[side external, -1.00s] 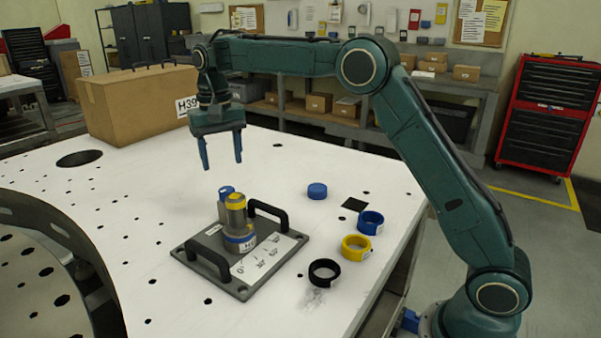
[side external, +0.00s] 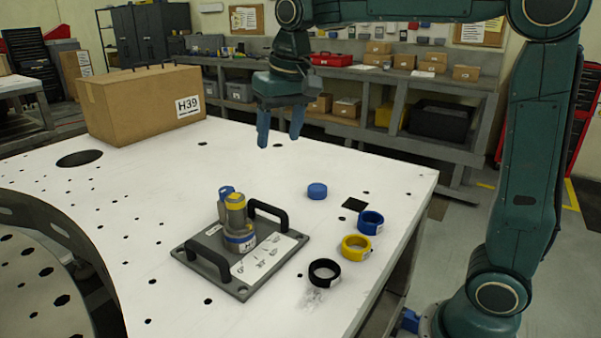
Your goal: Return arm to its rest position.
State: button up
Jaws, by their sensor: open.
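My gripper (side external: 280,138) is open and empty. It hangs pointing down above the far part of the white table (side external: 150,250), up and to the right of the turret plate and clear of everything on the table. My arm rises from its base at the lower right and reaches left across the top of the picture. The grey turret plate (side external: 245,291) has two black handles and a grey post (side external: 236,215) with yellow and blue bands standing on it.
Right of the plate lie a blue cap (side external: 317,191), a blue ring (side external: 370,222), a yellow ring (side external: 356,247) and a black ring (side external: 324,272). A cardboard box (side external: 140,105) stands at the back left. A workbench (side external: 400,90) with boxes is behind the table.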

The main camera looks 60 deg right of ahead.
jog(key=s+f+n+t, duration=0.1)
jog(key=s+f, duration=0.2)
jog(key=s, duration=0.8)
jog(key=s+f+n+t, duration=0.2)
jog(key=s+f, duration=0.2)
jog(key=s, duration=0.7)
jog(key=shift+d, duration=0.2)
